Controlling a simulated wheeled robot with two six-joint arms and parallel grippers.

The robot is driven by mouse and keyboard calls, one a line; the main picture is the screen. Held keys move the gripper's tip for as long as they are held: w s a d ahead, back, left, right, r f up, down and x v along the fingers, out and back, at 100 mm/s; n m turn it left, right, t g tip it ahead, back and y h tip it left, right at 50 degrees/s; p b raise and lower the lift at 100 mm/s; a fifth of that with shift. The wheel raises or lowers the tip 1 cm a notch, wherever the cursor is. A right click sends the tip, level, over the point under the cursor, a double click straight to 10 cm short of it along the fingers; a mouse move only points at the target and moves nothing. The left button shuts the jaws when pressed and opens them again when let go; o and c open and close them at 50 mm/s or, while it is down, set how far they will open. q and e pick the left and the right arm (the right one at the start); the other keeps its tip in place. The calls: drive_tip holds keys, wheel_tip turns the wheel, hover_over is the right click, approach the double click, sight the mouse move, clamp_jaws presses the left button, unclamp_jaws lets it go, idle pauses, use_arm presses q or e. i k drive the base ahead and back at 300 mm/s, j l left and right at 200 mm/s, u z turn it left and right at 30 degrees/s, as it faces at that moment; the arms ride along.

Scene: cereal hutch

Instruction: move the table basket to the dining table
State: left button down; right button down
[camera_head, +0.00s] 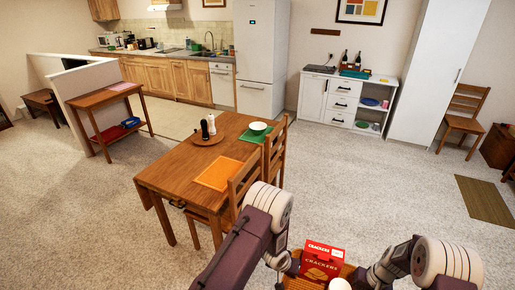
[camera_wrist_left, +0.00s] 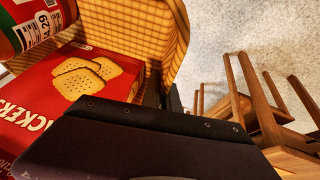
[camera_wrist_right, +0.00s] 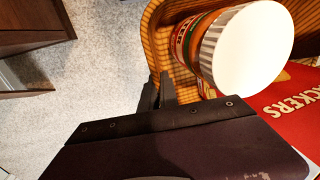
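The table basket (camera_head: 291,283) is a woven, orange-tan basket at the bottom of the head view, partly cut off. It holds a red crackers box (camera_head: 322,262) and a white-lidded jar (camera_head: 340,284). My left gripper (camera_wrist_left: 158,92) is shut on the basket's wall at one end. My right gripper (camera_wrist_right: 156,93) is shut on the wall at the opposite end. The fingertips are partly hidden by the gripper bodies. The wooden dining table (camera_head: 165,180) stands ahead, left of the basket, which is apart from it.
An orange placemat (camera_head: 218,174), a round board (camera_head: 206,139) with shakers, and a green placemat (camera_head: 250,137) with a bowl (camera_head: 258,127) lie on the table. Chairs (camera_head: 246,182) line its right side. Carpet (camera_head: 350,190) to the right is clear. A white sideboard (camera_head: 345,100) stands behind.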

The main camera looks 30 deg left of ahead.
sight(176, 167)
drive_tip(key=j+u, duration=0.2)
drive_tip(key=u, duration=0.3)
drive_tip(key=i+j+u, duration=0.15)
drive_tip(key=u, duration=0.3)
drive_tip(key=i+j+u, duration=0.15)
drive_tip(key=u, duration=0.35)
drive_tip(key=i+j+u, duration=0.1)
drive_tip(key=u, duration=0.35)
drive_tip(key=i+j+u, duration=0.25)
drive_tip(key=i, duration=0.45)
drive_tip(key=i+u, duration=0.25)
drive_tip(key=i, duration=0.5)
drive_tip(key=i+z, duration=0.25)
drive_tip(key=z, duration=0.25)
drive_tip(key=i+j+z, duration=0.2)
drive_tip(key=z, duration=0.25)
drive_tip(key=i+j+z, duration=0.25)
drive_tip(key=z, duration=0.25)
drive_tip(key=i+j+z, duration=0.1)
drive_tip(key=i+z, duration=0.35)
drive_tip(key=i, duration=0.05)
